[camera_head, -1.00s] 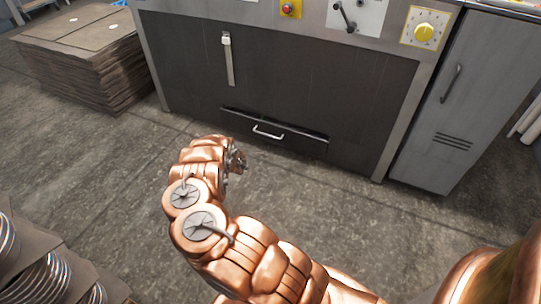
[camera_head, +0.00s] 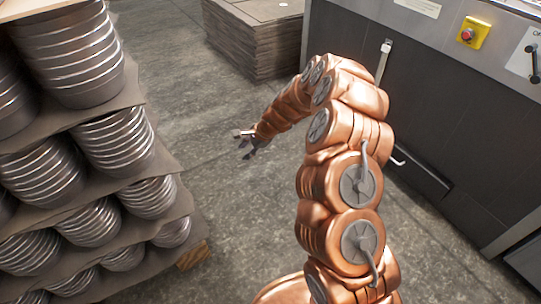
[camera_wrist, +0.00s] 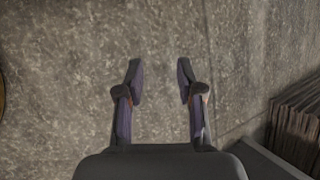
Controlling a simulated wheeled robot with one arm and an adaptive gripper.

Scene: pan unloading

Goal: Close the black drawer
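The black drawer (camera_head: 424,183) is low in the dark front of the machine, at the right of the head view. My arm hides its left part, and its pale handle (camera_head: 398,158) shows just beside the arm. The drawer's top edge stands out from the panel, but I cannot tell how far out it is. My gripper (camera_head: 246,143) is over bare floor, well left of the drawer and apart from it. In the wrist view my gripper (camera_wrist: 160,78) has its two fingers spread with nothing between them. The drawer is not recognisable there.
Stacked round metal pans (camera_head: 100,145) on layered sheets fill the left side. A pile of brown sheets (camera_head: 255,38) stands at the back, left of the machine (camera_head: 465,110). Bare concrete floor (camera_head: 235,215) lies between the pans and the machine.

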